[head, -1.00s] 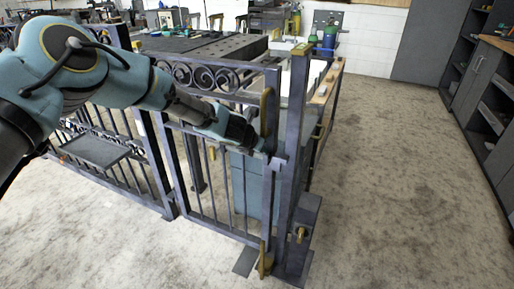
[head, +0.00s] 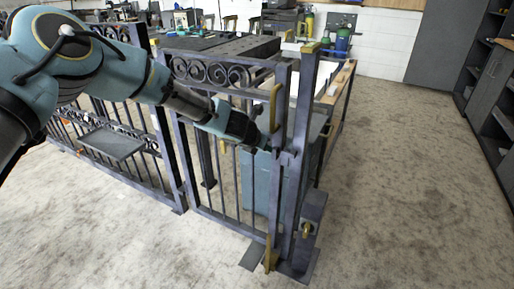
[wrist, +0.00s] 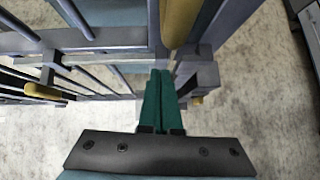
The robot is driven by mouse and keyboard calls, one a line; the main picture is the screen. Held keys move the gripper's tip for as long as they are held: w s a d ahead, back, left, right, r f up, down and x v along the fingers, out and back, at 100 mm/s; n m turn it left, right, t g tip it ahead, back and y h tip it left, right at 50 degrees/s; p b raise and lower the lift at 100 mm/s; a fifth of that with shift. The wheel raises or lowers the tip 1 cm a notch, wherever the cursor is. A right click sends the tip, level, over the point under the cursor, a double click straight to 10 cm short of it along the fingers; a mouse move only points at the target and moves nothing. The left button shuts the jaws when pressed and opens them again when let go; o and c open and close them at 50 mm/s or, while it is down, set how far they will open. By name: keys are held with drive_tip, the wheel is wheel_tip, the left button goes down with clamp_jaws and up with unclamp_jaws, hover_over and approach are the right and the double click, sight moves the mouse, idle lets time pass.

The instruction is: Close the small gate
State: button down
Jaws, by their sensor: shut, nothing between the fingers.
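The small gate (head: 225,150) is a dark metal panel with vertical bars and scrollwork along its top. Its right edge stands close beside the gate post (head: 297,150); I cannot tell whether they touch. A brass-coloured vertical handle (head: 274,108) is on the gate's right edge, and it also shows at the top of the wrist view (wrist: 178,22). My gripper (head: 268,146) is at the gate's right edge, just below the handle. In the wrist view its green fingers (wrist: 160,75) are together, with nothing between them, their tips near the gate frame and a latch block.
A fence section (head: 110,150) with a small grey tray (head: 112,143) stands left of the gate. A blue-grey cabinet (head: 262,185) and a workbench (head: 215,45) are behind. Open concrete floor (head: 410,180) lies to the right. Dark shelves (head: 490,90) line the far right.

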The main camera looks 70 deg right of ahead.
drive_tip(key=b+v, duration=0.1)
drive_tip(key=v, duration=0.7)
drive_tip(key=shift+a+b, duration=0.35)
drive_tip(key=shift+a, duration=0.1)
drive_tip(key=shift+r, duration=0.1)
